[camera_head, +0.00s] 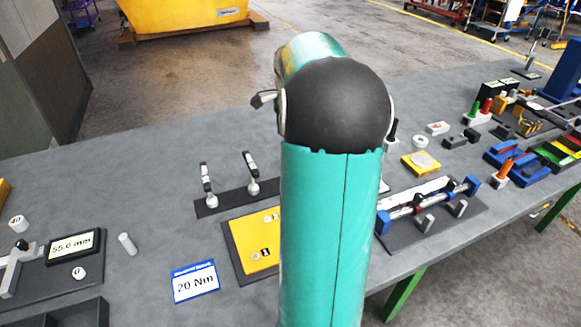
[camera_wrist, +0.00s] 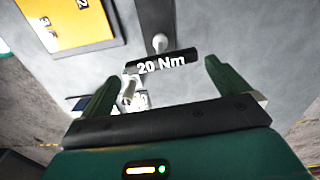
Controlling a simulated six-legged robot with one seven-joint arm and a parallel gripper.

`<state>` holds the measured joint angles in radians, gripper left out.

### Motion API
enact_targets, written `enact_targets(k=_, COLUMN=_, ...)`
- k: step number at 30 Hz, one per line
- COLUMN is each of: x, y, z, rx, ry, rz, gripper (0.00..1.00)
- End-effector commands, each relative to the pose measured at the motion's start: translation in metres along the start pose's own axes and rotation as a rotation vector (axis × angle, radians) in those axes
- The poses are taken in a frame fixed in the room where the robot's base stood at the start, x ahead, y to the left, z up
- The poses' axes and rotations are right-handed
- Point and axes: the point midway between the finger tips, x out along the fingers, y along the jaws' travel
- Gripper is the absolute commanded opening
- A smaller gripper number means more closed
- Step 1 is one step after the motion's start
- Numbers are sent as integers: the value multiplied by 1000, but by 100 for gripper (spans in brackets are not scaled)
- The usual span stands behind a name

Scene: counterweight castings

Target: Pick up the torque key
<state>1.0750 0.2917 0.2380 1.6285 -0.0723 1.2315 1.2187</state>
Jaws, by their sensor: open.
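A torque key with a black crossbar handle marked "20 Nm" (camera_wrist: 160,65) shows in the wrist view, between and just beyond my fingertips. Its pale shaft end shows above the bar. My gripper (camera_wrist: 160,73) is open, with one dark green finger on each side and nothing held. A second pale key-like piece (camera_wrist: 129,92) is partly visible by the left finger. In the head view, two black-handled keys, left (camera_head: 207,184) and right (camera_head: 251,174), stand on a dark strip (camera_head: 233,199). Their markings are too small to read. My arm hides my gripper there.
A blue-and-white "20 Nm" card (camera_head: 195,283) lies at the front. A yellow plate (camera_head: 246,238) lies near the strip. Left are a "55.0 mm" display (camera_head: 73,247) and a white cylinder (camera_head: 127,244). A rack with rods (camera_head: 430,213) stands right. Grey bench is clear behind the keys.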

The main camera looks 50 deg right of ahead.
Motion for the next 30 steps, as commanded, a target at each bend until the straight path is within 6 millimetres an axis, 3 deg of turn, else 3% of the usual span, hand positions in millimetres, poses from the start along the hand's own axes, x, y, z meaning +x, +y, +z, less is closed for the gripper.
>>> enact_targets(k=8, x=26, y=-2, z=0, rx=-2, ry=-1, rz=1, gripper=100)
enact_targets(k=15, x=61, y=-2, z=-1, rx=-3, ry=-1, rz=1, gripper=100)
enact_targets(k=24, x=68, y=-2, z=-1, rx=-3, ry=1, rz=-2, gripper=100)
enact_targets(k=25, x=68, y=-2, z=-1, rx=-3, ry=1, rz=-2, gripper=98)
enact_targets(k=30, x=68, y=-2, z=-1, rx=-3, ry=1, rz=-2, gripper=65)
